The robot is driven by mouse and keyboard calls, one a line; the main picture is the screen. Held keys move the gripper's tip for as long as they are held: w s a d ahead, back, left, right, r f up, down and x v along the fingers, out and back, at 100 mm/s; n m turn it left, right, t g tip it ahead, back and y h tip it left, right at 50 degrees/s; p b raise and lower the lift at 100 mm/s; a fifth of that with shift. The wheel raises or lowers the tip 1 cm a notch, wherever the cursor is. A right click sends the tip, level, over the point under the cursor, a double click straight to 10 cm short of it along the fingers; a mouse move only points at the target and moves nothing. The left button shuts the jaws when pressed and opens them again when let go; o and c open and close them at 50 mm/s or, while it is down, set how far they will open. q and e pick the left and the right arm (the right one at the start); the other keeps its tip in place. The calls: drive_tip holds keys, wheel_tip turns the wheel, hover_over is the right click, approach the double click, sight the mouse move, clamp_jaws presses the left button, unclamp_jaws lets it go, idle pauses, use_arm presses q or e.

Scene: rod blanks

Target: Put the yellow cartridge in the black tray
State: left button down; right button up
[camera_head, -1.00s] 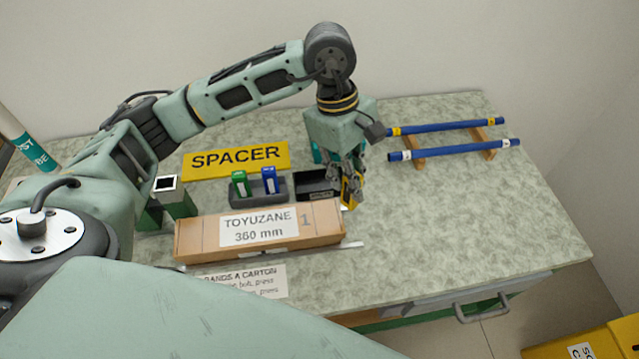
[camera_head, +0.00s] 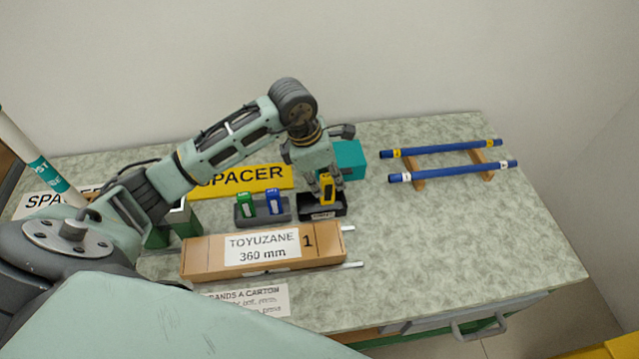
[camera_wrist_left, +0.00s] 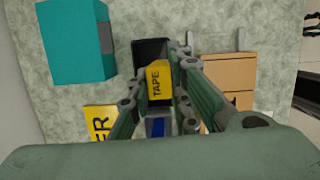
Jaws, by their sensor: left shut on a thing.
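The yellow cartridge (camera_head: 327,187) is held upright by my left gripper (camera_head: 327,181), which is shut on it. In the left wrist view the cartridge (camera_wrist_left: 158,80) shows the word TAPE between the fingers. The black tray (camera_head: 336,210) is directly under the cartridge, on the bench. The cartridge's lower end is at or within the tray's outline; I cannot tell whether it touches the tray floor. In the left wrist view the tray (camera_wrist_left: 150,47) shows behind the cartridge. My right gripper is not in view.
A grey holder (camera_head: 248,220) with green and blue cartridges stands left of the tray. A long carton (camera_head: 200,258) lies in front. A teal box (camera_head: 350,160) is behind the tray. Blue rods (camera_head: 450,174) rest on wooden supports at right. The bench's right front is clear.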

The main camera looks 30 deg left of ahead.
use_arm(q)
drive_tip(key=shift+w+a+f, duration=0.15)
drive_tip(key=shift+a+f, duration=0.2)
drive_tip(key=shift+a, duration=0.35)
drive_tip(key=f, duration=0.1)
drive_tip(key=f+p, duration=0.2)
drive_tip(key=f, duration=0.1)
drive_tip(key=shift+w+a, duration=0.15)
drive_tip(key=shift+a, duration=0.15)
drive_tip(key=shift+f, duration=0.3)
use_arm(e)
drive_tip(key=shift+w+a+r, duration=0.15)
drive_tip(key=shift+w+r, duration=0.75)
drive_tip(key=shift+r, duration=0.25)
use_arm(q)
drive_tip(key=shift+f, duration=0.1)
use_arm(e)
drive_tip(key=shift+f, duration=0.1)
